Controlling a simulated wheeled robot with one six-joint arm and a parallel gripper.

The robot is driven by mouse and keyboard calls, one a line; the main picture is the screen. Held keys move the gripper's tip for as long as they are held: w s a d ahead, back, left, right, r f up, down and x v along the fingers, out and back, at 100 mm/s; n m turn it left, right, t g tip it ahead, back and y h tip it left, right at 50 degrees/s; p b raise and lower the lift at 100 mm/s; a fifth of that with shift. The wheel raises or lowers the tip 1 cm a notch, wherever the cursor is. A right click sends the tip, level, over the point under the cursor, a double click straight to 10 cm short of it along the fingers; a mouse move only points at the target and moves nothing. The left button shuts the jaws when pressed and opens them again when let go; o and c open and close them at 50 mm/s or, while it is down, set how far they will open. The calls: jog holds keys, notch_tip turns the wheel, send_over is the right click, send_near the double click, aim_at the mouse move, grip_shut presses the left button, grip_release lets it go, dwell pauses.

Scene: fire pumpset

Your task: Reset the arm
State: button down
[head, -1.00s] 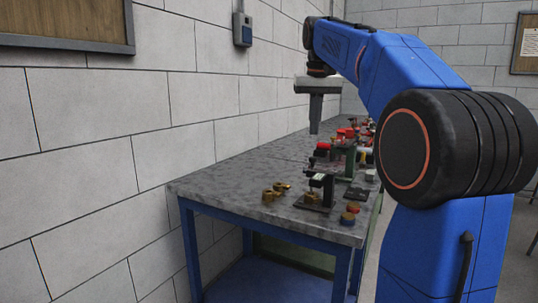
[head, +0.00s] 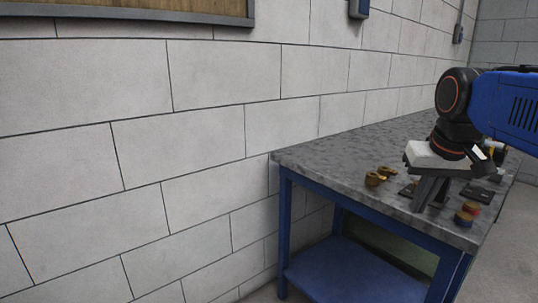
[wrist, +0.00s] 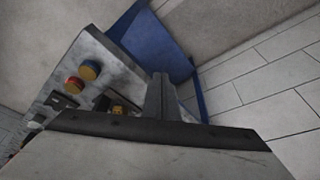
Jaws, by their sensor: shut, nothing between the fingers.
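My gripper (head: 428,192) shows at the right of the head view, pointing down over the near end of the workbench. Its fingers are together with nothing between them. In the wrist view the shut fingers (wrist: 158,98) stand in front of the bench's edge. My blue arm reaches in from the right edge of the head view. The gripper hides part of the small parts on the bench top behind it. I cannot tell its exact height above the bench.
The grey-topped workbench (head: 335,157) has a blue frame and lower shelf. Brass fittings (head: 380,176) lie left of my gripper; red and blue round parts (head: 467,213) sit near the front edge. A block wall (head: 205,70) runs along the left. The bench top's left part is clear.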

jog(key=s+a+f, duration=0.2)
jog(key=s+f, duration=0.4)
jog(key=f, duration=0.3)
jog(key=s+a+f+n+t, duration=0.1)
jog(key=s+a+f, duration=0.1)
jog(key=s+f, duration=0.4)
notch_tip(320, 180, down, 3)
jog(key=shift+s+f+n+y, duration=0.2)
jog(key=shift+s+n+y, duration=0.1)
jog(key=shift+s, duration=0.1)
jog(key=shift+r, duration=0.1)
jog(key=w+d+r+m+g, duration=0.1)
jog(key=w+d+r, duration=0.4)
jog(key=w+r, duration=0.6)
jog(key=w+d+r+m+g, duration=0.15)
jog(key=w+d+r, duration=0.35)
jog(key=w+r, duration=0.6)
jog(key=w+d+r+m, duration=0.2)
jog(key=w+d+r, duration=0.5)
jog(key=r, duration=0.8)
jog(key=shift+h, duration=0.4)
jog(key=shift+w+a+f, duration=0.15)
jog(key=shift+a+f, duration=0.1)
jog(key=shift+f, duration=0.9)
jog(key=shift+w+a+f, duration=0.2)
jog(key=shift+f, duration=0.95)
jog(key=shift+w+a+f, duration=0.15)
jog(key=shift+a+f, duration=0.1)
jog(key=shift+f, duration=0.9)
jog(key=shift+f, duration=0.2)
